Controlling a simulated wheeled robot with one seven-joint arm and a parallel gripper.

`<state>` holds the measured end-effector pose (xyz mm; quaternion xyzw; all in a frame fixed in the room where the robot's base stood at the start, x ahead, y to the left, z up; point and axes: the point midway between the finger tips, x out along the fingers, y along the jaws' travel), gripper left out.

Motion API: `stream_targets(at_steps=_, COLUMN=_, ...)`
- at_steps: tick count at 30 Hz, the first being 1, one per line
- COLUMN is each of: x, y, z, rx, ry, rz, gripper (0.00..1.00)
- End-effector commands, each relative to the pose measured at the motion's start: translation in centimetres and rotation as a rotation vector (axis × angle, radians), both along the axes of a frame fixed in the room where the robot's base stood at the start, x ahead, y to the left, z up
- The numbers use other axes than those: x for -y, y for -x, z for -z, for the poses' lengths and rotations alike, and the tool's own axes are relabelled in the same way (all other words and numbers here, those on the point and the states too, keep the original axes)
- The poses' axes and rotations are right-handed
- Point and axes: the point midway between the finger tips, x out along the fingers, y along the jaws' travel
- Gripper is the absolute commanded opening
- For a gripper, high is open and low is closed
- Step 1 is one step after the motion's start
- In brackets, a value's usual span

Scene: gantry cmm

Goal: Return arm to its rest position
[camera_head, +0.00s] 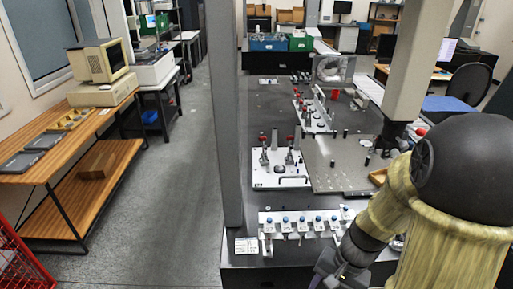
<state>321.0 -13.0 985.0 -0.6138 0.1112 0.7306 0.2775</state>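My arm fills the lower right of the head view, with a dark round joint and yellowish covers. It bends down and to the left over the near right end of the dark machine table (240,275). My gripper is at the bottom edge (328,280), partly cut off by the frame. It is in front of the white rack with blue-topped pieces (300,232). Its fingertips are not clear, so I cannot tell whether it is open or holds anything.
A grey column (226,120) rises left of the arm, and a second one (416,60) stands behind it. White fixture plates with red-knobbed clamps (280,170) and a grey plate (340,165) lie on the table. A wooden bench (115,95) stands left; the floor (180,200) between is clear.

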Motion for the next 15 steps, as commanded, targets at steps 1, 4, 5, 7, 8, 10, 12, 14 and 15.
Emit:
stream_targets(at_steps=1, x=-0.2, y=-0.2, z=-2.0, rx=0.071, ry=0.069, rz=-0.112, gripper=0.51)
stream_targets(at_steps=4, x=-0.5, y=-1.1, z=-4.6, rx=0.211, ry=0.187, rz=-0.305, gripper=0.51)
stream_targets(at_steps=5, x=-0.6, y=-1.4, z=-5.3, rx=0.248, ry=0.215, rz=-0.355, gripper=0.51)
stream_targets(at_steps=7, x=-1.0, y=-2.1, z=-6.6, rx=0.325, ry=0.264, rz=-0.448, gripper=0.51)
stream_targets(at_steps=8, x=-1.1, y=-2.2, z=-7.0, rx=0.347, ry=0.278, rz=-0.477, gripper=0.51)
stream_targets(at_steps=10, x=-1.3, y=-2.5, z=-7.5, rx=0.385, ry=0.298, rz=-0.52, gripper=0.51)
stream_targets(at_steps=12, x=-1.4, y=-2.6, z=-7.6, rx=0.396, ry=0.306, rz=-0.536, gripper=0.51)
stream_targets(at_steps=14, x=-1.4, y=-2.7, z=-7.6, rx=0.396, ry=0.306, rz=-0.536, gripper=0.51)
stream_targets(at_steps=15, x=-1.4, y=-2.6, z=-7.5, rx=0.395, ry=0.306, rz=-0.534, gripper=0.51)
